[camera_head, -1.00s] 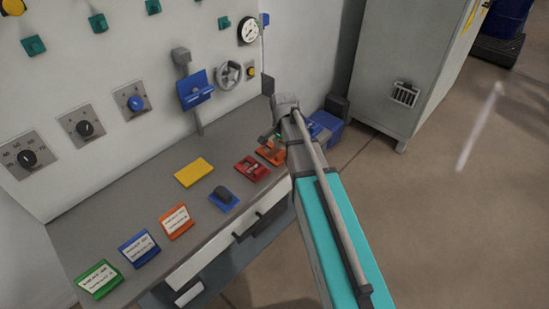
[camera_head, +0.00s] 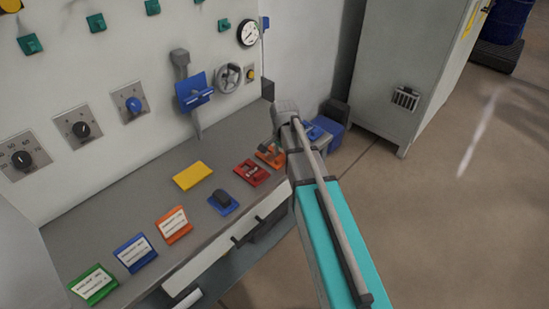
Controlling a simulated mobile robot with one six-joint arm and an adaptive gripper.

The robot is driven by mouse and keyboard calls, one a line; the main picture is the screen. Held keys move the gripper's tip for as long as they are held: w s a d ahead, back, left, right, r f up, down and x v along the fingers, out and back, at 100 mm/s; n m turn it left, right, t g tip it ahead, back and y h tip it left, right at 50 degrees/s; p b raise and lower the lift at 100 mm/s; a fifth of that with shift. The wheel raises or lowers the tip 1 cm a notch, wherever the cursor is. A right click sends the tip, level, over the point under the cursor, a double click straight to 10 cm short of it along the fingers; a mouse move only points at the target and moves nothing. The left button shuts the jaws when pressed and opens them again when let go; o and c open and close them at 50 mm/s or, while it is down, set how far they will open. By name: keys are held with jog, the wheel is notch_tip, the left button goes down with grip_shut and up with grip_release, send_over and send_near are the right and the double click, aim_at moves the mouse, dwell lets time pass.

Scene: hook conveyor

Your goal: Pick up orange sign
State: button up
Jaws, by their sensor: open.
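The orange sign (camera_head: 173,224) with a white label leans on the grey bench top, between the blue sign (camera_head: 135,252) and the yellow plate (camera_head: 193,175). My gripper (camera_head: 272,145) is at the far right end of the bench, well apart from the orange sign. It is small and partly hidden by my arm; its jaws are open, over or beside an orange block (camera_head: 270,156). I cannot tell whether it touches that block.
A green sign (camera_head: 93,284) stands at the bench's near left. A red block (camera_head: 252,172) and a blue block with a dark knob (camera_head: 223,202) lie near the front edge. The wall panel carries dials, a blue lever (camera_head: 194,90) and a handwheel (camera_head: 229,76). A grey cabinet (camera_head: 400,65) stands right.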

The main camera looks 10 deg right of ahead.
grip_shut()
jog(key=shift+r, duration=0.15)
dwell(0.4)
notch_tip(320, 180, up, 3)
jog(key=p, duration=0.3)
jog(key=s+r+p, duration=0.9)
jog(key=s+p, duration=0.1)
jog(key=s, duration=0.4)
jog(key=shift+d+r, duration=0.15)
jog(key=shift+r, duration=0.2)
